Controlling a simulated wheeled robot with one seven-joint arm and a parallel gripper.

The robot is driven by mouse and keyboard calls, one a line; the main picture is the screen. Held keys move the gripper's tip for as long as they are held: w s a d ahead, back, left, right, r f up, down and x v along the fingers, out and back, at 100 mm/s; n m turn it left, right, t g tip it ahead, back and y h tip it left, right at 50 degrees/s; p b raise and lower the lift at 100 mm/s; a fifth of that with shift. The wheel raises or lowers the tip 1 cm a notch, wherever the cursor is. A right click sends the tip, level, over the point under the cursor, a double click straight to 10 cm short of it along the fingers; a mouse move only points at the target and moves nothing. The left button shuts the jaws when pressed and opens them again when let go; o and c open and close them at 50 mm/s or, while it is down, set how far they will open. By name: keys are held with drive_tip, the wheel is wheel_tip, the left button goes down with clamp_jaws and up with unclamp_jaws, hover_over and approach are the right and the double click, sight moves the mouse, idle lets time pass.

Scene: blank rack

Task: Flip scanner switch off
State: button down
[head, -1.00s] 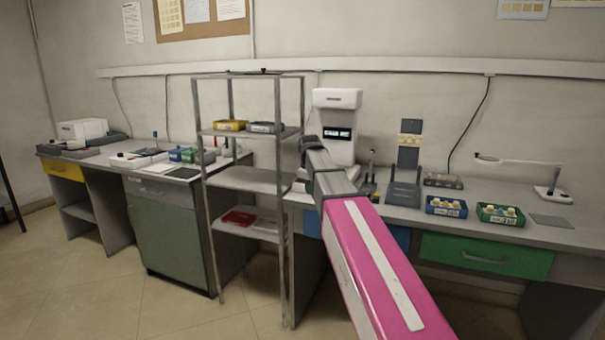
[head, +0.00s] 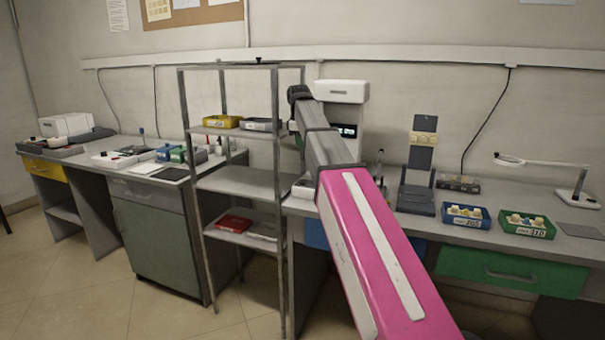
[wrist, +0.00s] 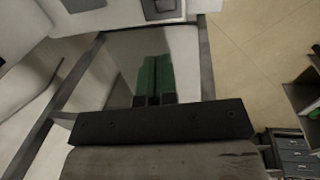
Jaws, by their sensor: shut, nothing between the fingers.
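A tall white machine (head: 341,92) with a small lit screen stands on the right bench in the head view, partly hidden behind my arm. It may be the scanner, but no label can be read. No switch can be made out in either view. My gripper shows in the wrist view as two green fingers (wrist: 153,82), closed together and empty. They are over a pale shelf-like surface framed by dark bars. In the head view my arm's far end is raised between the rack and the white machine, and the fingers are not clear there.
A grey metal rack (head: 240,181) with bins and a red box (head: 234,224) stands just left of my arm. A blue bin (head: 466,215), a green bin (head: 527,224) and a magnifier lamp (head: 575,195) are on the right bench. Floor is clear at front left.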

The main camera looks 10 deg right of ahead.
sight(303, 180)
drive_tip(key=shift+f, duration=0.1)
drive_tip(key=f, duration=0.4)
drive_tip(key=w+f, duration=0.1)
drive_tip(key=f, duration=0.4)
drive_tip(key=d+f, duration=0.1)
drive_tip(key=f, duration=0.3)
drive_tip(key=shift+w+f, duration=0.3)
drive_tip(key=shift+w, duration=0.1)
